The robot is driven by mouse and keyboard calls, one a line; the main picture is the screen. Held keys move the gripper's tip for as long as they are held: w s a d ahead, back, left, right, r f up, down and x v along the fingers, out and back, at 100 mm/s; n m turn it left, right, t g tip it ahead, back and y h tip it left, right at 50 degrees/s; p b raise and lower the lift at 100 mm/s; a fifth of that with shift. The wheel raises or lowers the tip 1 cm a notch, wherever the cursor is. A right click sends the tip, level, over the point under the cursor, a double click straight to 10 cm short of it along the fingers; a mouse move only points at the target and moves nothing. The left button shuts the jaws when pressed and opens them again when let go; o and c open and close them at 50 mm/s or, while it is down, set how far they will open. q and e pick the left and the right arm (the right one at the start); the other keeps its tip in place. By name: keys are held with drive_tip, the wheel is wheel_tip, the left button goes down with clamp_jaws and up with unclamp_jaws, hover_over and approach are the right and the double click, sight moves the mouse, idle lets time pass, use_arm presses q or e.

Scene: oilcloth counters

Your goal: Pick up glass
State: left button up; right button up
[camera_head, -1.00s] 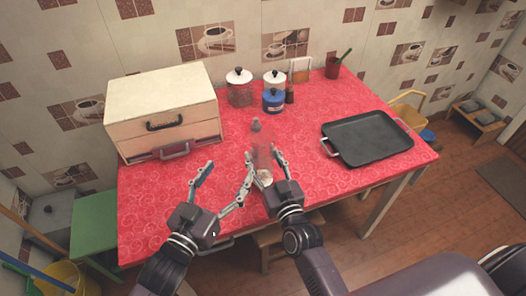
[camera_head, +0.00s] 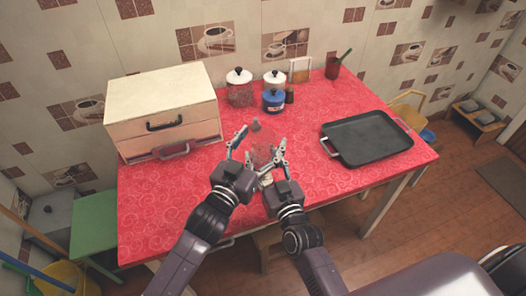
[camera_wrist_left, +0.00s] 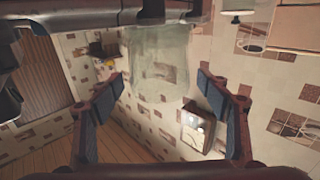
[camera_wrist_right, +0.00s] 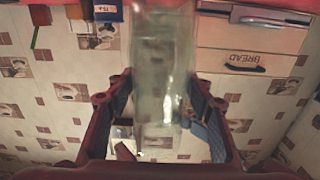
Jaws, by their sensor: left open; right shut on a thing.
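The clear glass (camera_head: 262,153) is faint against the red cloth at the front middle of the counter. My right gripper (camera_head: 271,157) is shut on it; in the right wrist view the tall, see-through glass (camera_wrist_right: 158,75) stands between the fingers. My left gripper (camera_head: 243,147) is open, close beside the glass on its left. In the left wrist view the pale greenish glass (camera_wrist_left: 160,62) lies ahead, between the spread fingers. The grippers partly hide the glass's lower part, and I cannot tell whether it touches the counter.
A bread box (camera_head: 163,122) is at the left, and a black tray (camera_head: 367,139) lies at the right. Lidded jars (camera_head: 240,93) and a blue jar (camera_head: 273,101) stand at the back. The cloth behind the grippers is mostly clear.

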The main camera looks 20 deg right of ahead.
use_arm(q)
drive_tip(key=shift+w+d, duration=0.35)
drive_tip(key=shift+w, duration=0.05)
drive_tip(key=c, duration=1.8)
wheel_tip(320, 180, up, 10)
drive_tip(key=shift+r, duration=0.1)
use_arm(e)
drive_tip(key=o, duration=1.4)
